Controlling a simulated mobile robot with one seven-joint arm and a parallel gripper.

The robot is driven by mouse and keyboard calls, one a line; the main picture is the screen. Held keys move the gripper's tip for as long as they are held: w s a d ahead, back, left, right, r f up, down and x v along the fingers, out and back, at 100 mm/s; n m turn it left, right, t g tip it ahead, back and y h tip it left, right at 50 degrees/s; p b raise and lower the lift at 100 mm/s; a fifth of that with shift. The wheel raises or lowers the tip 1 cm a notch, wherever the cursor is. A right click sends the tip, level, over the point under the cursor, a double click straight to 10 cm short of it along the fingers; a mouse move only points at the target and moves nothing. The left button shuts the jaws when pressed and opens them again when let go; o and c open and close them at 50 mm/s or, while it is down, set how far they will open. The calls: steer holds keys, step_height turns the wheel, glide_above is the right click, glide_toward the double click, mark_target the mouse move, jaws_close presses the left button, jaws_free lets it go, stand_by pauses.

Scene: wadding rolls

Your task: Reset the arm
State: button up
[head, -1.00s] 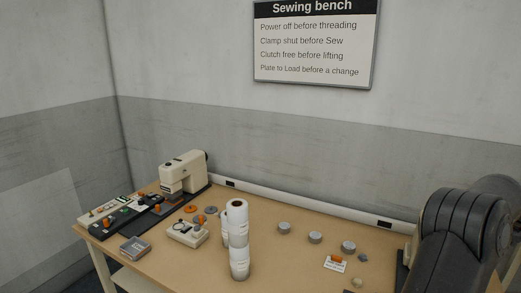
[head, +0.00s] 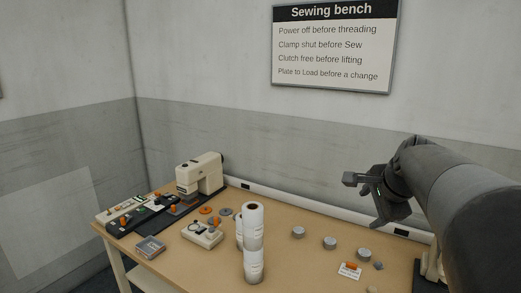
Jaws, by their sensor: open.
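My arm comes in from the right edge of the head view. My gripper (head: 362,190) is raised above the right part of the bench, in front of the grey wall. Its jaws are open and empty, and it touches nothing. The wooden bench (head: 195,262) lies below and to the left of it.
White wadding rolls (head: 253,240) stand stacked mid-bench. A cream sewing machine (head: 203,172), a control panel (head: 130,213), a small cream device (head: 203,234) and a grey tray (head: 150,247) are at left. The air left of my gripper is clear.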

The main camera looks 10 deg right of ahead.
steer(key=s+a+f+n, duration=0.3)
steer(key=s+a+n, duration=0.1)
steer(key=a+n, duration=0.2)
steer(key=s+a+f+n+g+y, duration=0.1)
steer(key=s+a+f+n, duration=0.2)
steer(key=s+a+n, duration=0.2)
steer(key=s+a+f+n, duration=0.4)
steer(key=a+n, duration=0.4)
steer(key=a, duration=0.4)
steer(key=shift+s+a+g, duration=0.2)
steer(key=shift+s+g, duration=0.1)
steer(key=shift+s, duration=0.05)
